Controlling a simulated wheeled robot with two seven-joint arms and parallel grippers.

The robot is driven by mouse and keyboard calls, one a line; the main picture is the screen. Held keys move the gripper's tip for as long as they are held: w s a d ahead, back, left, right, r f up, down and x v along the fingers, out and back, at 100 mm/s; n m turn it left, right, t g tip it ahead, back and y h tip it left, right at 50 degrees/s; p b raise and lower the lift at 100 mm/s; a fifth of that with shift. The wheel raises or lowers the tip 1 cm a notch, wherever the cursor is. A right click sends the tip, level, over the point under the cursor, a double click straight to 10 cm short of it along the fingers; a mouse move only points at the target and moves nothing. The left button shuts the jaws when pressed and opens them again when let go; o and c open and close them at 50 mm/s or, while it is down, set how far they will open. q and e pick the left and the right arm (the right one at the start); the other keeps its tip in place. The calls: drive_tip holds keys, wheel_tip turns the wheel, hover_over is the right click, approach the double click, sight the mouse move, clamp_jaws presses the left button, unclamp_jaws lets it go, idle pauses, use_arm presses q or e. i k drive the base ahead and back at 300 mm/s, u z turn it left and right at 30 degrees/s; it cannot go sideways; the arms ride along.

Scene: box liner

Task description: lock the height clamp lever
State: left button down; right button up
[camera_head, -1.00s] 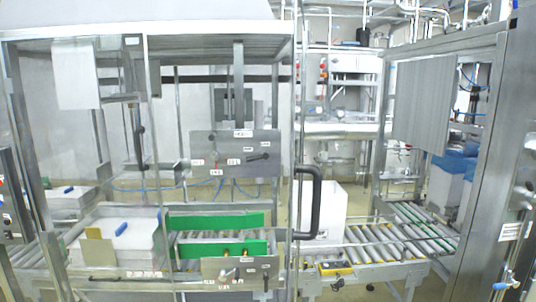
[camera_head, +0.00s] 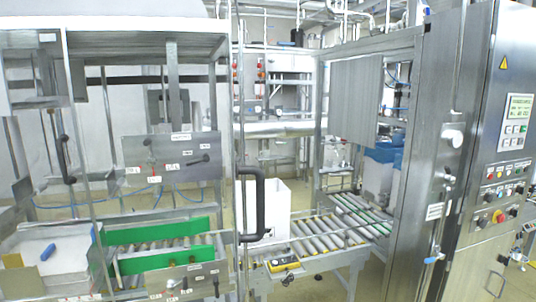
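An upper metal plate (camera_head: 135,150) with small white labels hangs on a post inside the machine frame. A black lever (camera_head: 198,160) sits at its right side. A lower metal plate (camera_head: 165,278) carries small knobs and another dark lever (camera_head: 215,284) near its right end. The labels are too small to read, so I cannot tell which lever is the height clamp lever or whether either is locked. Neither of my grippers is in view.
A black door handle (camera_head: 250,205) stands on the frame's front post. Green guide plates (camera_head: 165,258) flank rollers at left. A white box (camera_head: 264,208) stands by the roller conveyor (camera_head: 322,236). A control cabinet with a screen (camera_head: 517,120) is at right. A yellow control box (camera_head: 285,263) sits on the conveyor's front.

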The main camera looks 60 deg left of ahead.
sight(205, 157)
drive_tip(key=z, duration=0.2)
drive_tip(key=k, duration=1)
drive_tip(key=u, duration=1.45)
drive_tip(key=i, duration=0.2)
drive_tip(key=z, duration=0.15)
